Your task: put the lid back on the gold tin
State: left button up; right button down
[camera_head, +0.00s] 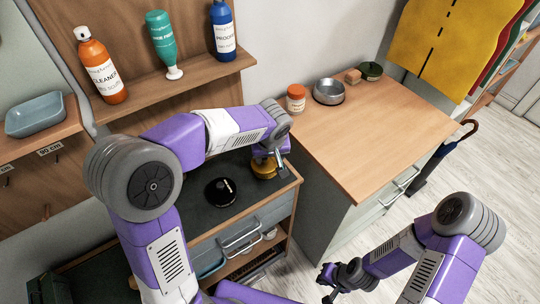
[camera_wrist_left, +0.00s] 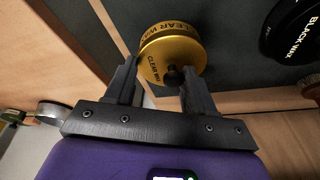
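The gold tin (camera_head: 264,172), labelled CLEAR WAX, stands on the dark top of the tool chest. In the left wrist view its gold side (camera_wrist_left: 172,27) shows behind a gold lid (camera_wrist_left: 160,58) with a small dark knob. The lid lies over the tin; I cannot tell whether it is fully seated. My left gripper (camera_head: 267,158) is just above the tin, pointing down. In the left wrist view its fingers (camera_wrist_left: 158,82) are apart, with the knob nearer the right finger. My right gripper (camera_head: 326,283) is open and empty, over the floor side.
A black tin (camera_head: 220,191) labelled BLACK WAX stands left of the gold tin. The chest's drawers (camera_head: 238,235) are below. A wooden counter (camera_head: 385,140) at right holds an orange-lidded jar (camera_head: 296,98), a metal bowl (camera_head: 328,91) and a dark green tin (camera_head: 371,71).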

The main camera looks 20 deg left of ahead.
pick_arm(q)
jog(key=o, duration=0.4)
jog(key=shift+s+a+f, duration=0.35)
jog(key=shift+a+f, duration=0.15)
jog(key=shift+f, duration=0.05)
jog(key=shift+c, duration=0.2)
jog(key=shift+o, duration=1.6)
jog(key=shift+a, duration=0.1)
jog(key=shift+r, duration=0.1)
jog(key=shift+w+d+r+p, duration=0.1)
jog(key=shift+r+p, duration=0.3)
jog(key=shift+r, duration=0.1)
jog(key=shift+w+d+r+p, duration=0.1)
jog(key=shift+r+p, duration=0.3)
jog(key=shift+r, duration=0.1)
jog(key=shift+r+p, duration=1.9)
jog(key=shift+r, duration=0.8)
